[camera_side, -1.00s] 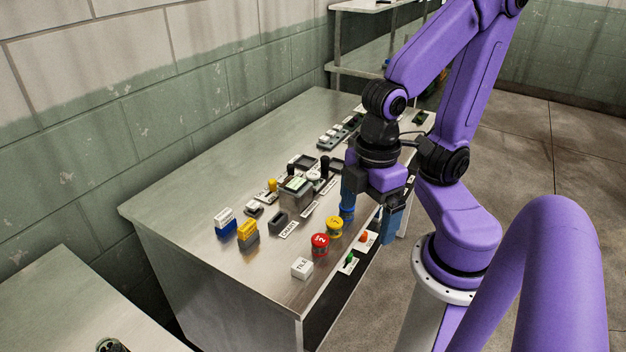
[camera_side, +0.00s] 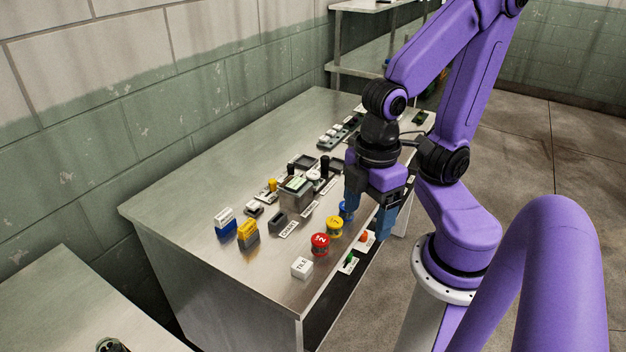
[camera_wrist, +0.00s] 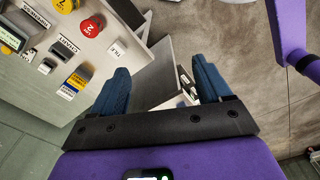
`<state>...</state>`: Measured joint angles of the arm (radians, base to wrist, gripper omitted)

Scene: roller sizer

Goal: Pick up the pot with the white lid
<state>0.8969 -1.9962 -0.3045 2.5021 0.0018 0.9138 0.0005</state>
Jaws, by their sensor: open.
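My gripper (camera_side: 368,214) is open and empty above the table's front edge, pointing down. Its two blue fingers also show in the wrist view (camera_wrist: 160,68), apart, with the table edge and floor between them. A small round white top (camera_side: 313,175) shows beside the grey device, left of my gripper; I cannot tell whether it is the pot's white lid. No white-lidded pot is clear in the wrist view. A red-topped pot (camera_side: 320,244), a yellow-topped pot (camera_side: 334,227) and a partly hidden blue pot (camera_side: 346,211) stand in a row near the gripper.
A white TILE block (camera_side: 302,268) stands near the front corner of the metal table (camera_side: 195,190). The table's left part is clear.

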